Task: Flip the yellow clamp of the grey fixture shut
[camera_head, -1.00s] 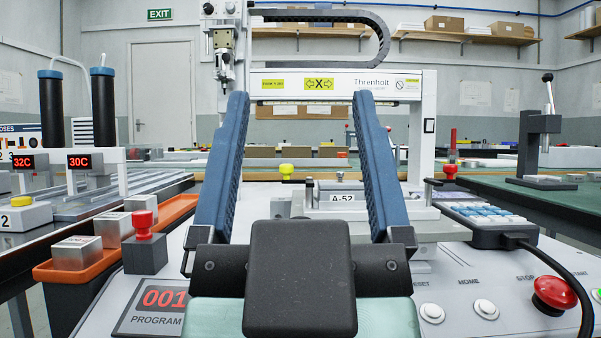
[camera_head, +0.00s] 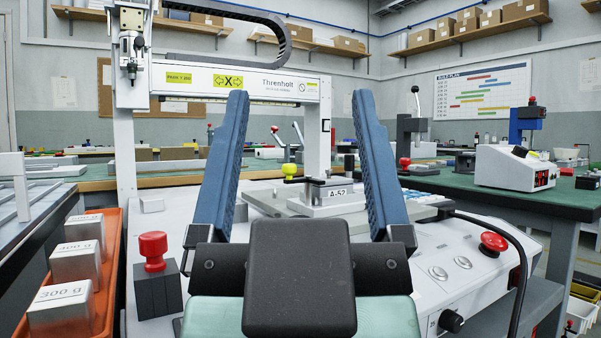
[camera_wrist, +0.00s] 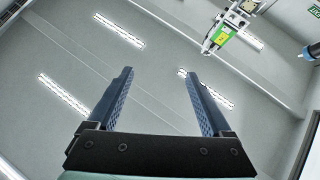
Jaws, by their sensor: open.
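The grey fixture (camera_head: 322,197), with an A-52 label, stands on the machine bed and shows between my fingers in the head view. The yellow knob of its clamp (camera_head: 290,170) shows at the fixture's left end. In the wrist view my gripper (camera_wrist: 157,75) points up toward the ceiling, and the fixture is not in that view. My fingers and wrist hide part of the bed around the fixture.
The white gantry (camera_head: 240,86) spans behind the fixture, with a screwdriver head (camera_head: 132,45) at left. A red-knobbed block (camera_head: 155,280) and an orange tray of weights (camera_head: 105,232) stand at left. A red stop button (camera_head: 493,243) and a black cable lie at right.

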